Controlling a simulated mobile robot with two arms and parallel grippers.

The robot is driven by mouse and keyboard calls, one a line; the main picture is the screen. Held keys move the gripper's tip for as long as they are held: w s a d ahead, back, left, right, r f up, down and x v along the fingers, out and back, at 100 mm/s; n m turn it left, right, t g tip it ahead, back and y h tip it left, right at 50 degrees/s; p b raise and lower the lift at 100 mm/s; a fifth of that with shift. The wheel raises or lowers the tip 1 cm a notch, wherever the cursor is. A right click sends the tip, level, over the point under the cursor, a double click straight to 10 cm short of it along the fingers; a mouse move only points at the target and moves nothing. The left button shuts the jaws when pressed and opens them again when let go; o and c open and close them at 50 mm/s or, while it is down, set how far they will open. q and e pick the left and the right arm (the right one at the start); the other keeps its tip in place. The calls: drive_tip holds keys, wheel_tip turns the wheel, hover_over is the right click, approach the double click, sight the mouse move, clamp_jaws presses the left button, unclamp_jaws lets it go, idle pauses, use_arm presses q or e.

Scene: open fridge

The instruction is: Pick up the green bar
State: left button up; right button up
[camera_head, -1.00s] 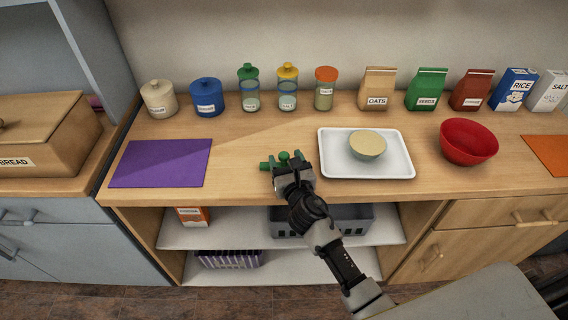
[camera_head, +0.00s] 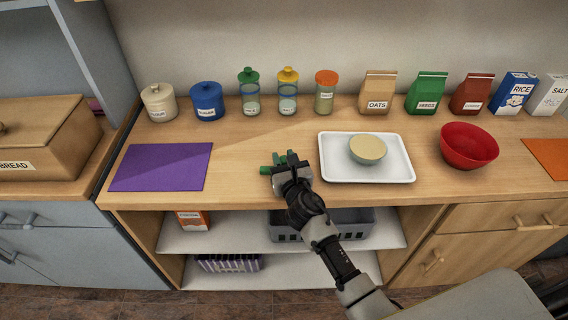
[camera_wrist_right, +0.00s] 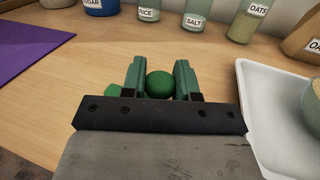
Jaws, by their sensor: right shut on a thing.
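The green bar (camera_wrist_right: 159,85) shows in the right wrist view as a rounded dark green piece between the two teal fingers. A smaller green piece (camera_wrist_right: 113,90) shows just left of the left finger; whether it is part of the bar is hidden. In the head view, green (camera_head: 266,170) sticks out left of my right gripper (camera_head: 284,159), at the counter's front part. My right gripper, also in the wrist view (camera_wrist_right: 160,78), is shut on the bar, low over the counter. I cannot tell whether the bar touches the wood. My left gripper is not in view.
A white tray (camera_head: 395,174) with a beige bowl (camera_head: 367,149) stands close right of my right gripper. A purple mat (camera_head: 160,167) lies to the left, a red bowl (camera_head: 469,146) farther right. Jars and packages line the back. The counter behind the gripper is clear.

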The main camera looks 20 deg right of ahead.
drive_tip(key=shift+r+p, duration=0.3)
drive_tip(key=shift+r, duration=0.25)
drive_tip(key=r+p, duration=0.1)
drive_tip(key=r, duration=0.1)
drive_tip(key=r+p, duration=0.1)
drive_tip(key=r, duration=0.1)
drive_tip(key=shift+s+d, duration=0.2)
drive_tip(key=shift+d, duration=0.2)
drive_tip(key=s+d+r+p, duration=0.1)
drive_tip(key=s+d+r, duration=0.5)
drive_tip(key=d, duration=0.3)
drive_tip(key=shift+p, duration=0.35)
drive_tip(key=shift+s+d+f+m+g+h+p, duration=0.2)
drive_tip(key=shift+d+f+m+h, duration=0.55)
drive_tip(key=shift+d, duration=0.85)
drive_tip(key=shift+s+d+f+m+g+h+p, duration=0.1)
drive_tip(key=shift+d+f+m+h+p, duration=0.2)
drive_tip(key=shift+d+f+h, duration=1.05)
drive_tip(key=shift+s+d+f+m+g+h+p, duration=0.2)
drive_tip(key=shift+d+f+m, duration=0.45)
drive_tip(key=shift+d, duration=1.25)
drive_tip(key=shift+w+f, duration=0.1)
